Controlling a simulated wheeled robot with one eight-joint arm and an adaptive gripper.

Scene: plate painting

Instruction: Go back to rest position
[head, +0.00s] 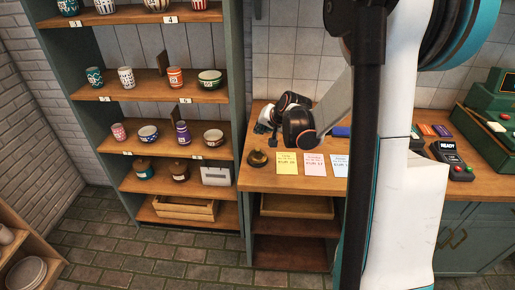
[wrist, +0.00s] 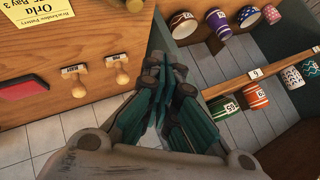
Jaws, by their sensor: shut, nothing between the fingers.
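My gripper (wrist: 166,85) is in the middle of the wrist view, its teal-padded fingers together with nothing visible between them. In the head view my gripper (head: 264,126) shows small, above the left back part of the wooden counter (head: 255,180). My arm crosses the right half of the head view and hides part of the counter. In the wrist view the gripper overlaps the gap between the counter and the pottery shelf. I cannot tell its exact height above the counter.
A shelf unit (head: 165,96) with painted cups and bowls stands left of the counter. A bell (head: 258,158), a yellow card (head: 287,163) and a pink card (head: 314,164) lie near the front edge. A card terminal (head: 452,160) is right. Two stamps (wrist: 120,70) show in the wrist view.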

